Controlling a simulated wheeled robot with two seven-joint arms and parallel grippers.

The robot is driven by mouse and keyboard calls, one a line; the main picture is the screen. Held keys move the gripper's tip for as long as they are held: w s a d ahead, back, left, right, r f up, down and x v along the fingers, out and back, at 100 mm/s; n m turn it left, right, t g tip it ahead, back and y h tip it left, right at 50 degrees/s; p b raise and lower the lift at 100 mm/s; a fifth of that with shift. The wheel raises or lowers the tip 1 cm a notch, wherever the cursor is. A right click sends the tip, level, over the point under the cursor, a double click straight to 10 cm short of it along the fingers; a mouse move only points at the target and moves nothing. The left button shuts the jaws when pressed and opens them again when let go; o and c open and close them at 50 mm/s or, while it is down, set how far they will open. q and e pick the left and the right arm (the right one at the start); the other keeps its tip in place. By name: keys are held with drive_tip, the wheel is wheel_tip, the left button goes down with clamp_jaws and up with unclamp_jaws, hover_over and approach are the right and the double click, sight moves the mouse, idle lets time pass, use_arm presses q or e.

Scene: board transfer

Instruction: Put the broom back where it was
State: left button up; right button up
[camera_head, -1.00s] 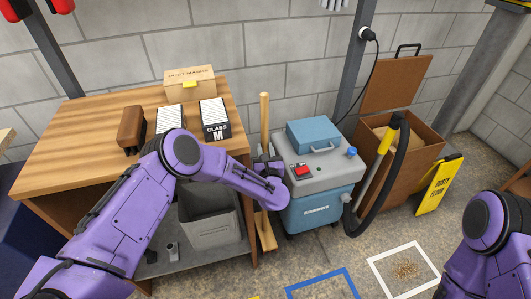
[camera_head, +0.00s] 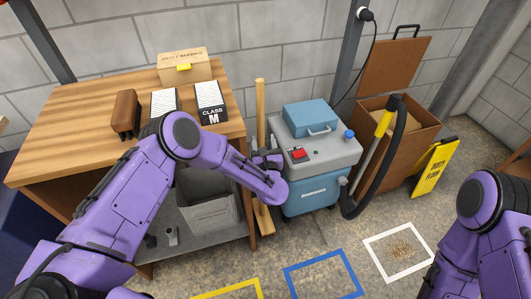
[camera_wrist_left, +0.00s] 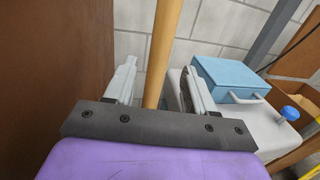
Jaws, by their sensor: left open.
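The broom (camera_head: 260,110) stands upright between the wooden bench and the blue-grey vacuum, its head (camera_head: 264,219) on the floor. Its wooden handle also shows in the left wrist view (camera_wrist_left: 164,50), running between the two fingers. My left gripper (camera_head: 266,158) is open around the handle, with a gap to the finger on each side in the left wrist view (camera_wrist_left: 157,88). My right arm shows at the lower right of the head view, but its gripper is out of the picture.
The vacuum (camera_head: 312,200) stands close right of the broom, the bench (camera_head: 75,120) close left. A grey bin (camera_head: 208,212) sits under the bench. A yellow sign (camera_head: 434,168) and brown box (camera_head: 415,130) stand right. Blue (camera_head: 288,270) and white (camera_head: 372,243) squares mark the floor.

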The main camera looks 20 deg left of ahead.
use_arm(q)
drive_tip(key=v, duration=0.8)
drive_tip(key=shift+s+b, duration=0.3)
drive_tip(key=shift+s, duration=0.05)
drive_tip(key=shift+d, duration=0.15)
